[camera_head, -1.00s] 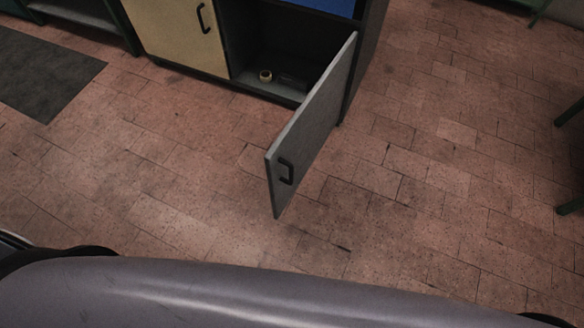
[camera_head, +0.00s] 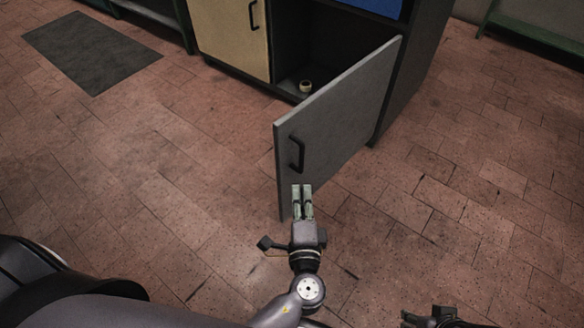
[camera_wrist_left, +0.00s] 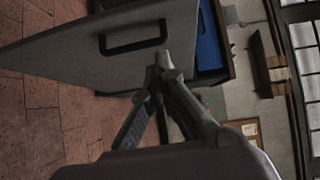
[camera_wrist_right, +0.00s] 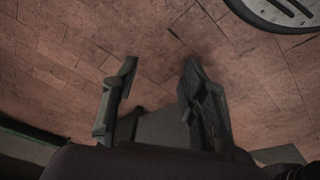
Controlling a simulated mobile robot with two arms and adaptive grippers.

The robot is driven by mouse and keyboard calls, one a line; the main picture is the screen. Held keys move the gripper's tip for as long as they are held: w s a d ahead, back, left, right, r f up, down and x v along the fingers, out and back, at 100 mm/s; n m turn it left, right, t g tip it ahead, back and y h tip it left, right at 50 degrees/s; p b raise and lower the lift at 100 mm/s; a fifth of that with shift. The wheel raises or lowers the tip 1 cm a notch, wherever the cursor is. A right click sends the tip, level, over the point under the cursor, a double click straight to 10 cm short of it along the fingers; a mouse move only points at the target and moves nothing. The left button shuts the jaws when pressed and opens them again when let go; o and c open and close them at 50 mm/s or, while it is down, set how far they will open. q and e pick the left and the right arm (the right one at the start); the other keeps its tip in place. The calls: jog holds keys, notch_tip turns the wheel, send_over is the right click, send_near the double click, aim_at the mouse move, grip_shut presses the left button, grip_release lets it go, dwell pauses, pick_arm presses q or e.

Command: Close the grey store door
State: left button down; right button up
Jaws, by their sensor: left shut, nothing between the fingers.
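The grey store door (camera_head: 342,112) stands wide open, swung out from the right side of a dark cabinet, with a black handle (camera_head: 297,154) near its free edge. My left gripper (camera_head: 302,188) is shut and empty, its fingertips in front of the door's lower part below the handle. In the left wrist view the grey door (camera_wrist_left: 75,62) and its handle (camera_wrist_left: 135,38) show just beyond the fingertips (camera_wrist_left: 163,58); I cannot tell whether they touch. My right gripper is partly in the head view at the bottom (camera_head: 432,318); the right wrist view shows its fingers (camera_wrist_right: 160,75) apart over bare floor.
The open compartment holds a small brass-coloured ring-like object (camera_head: 305,86). A yellow door (camera_head: 232,38) is shut to its left, and a blue panel (camera_head: 378,6) is above. A dark mat (camera_head: 92,50) lies at left. A green bench (camera_head: 535,35) stands far right. The brick floor around the door is clear.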

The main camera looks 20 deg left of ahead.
pick_arm(q)
jog(key=r, duration=0.1)
send_near(287, 135)
jog(key=w, duration=0.4)
jog(key=shift+w+a+f+t+y, duration=0.2)
jog(key=shift+a+f+t+y, duration=0.1)
jog(key=shift+a, duration=0.35)
jog(key=shift+a, duration=0.1)
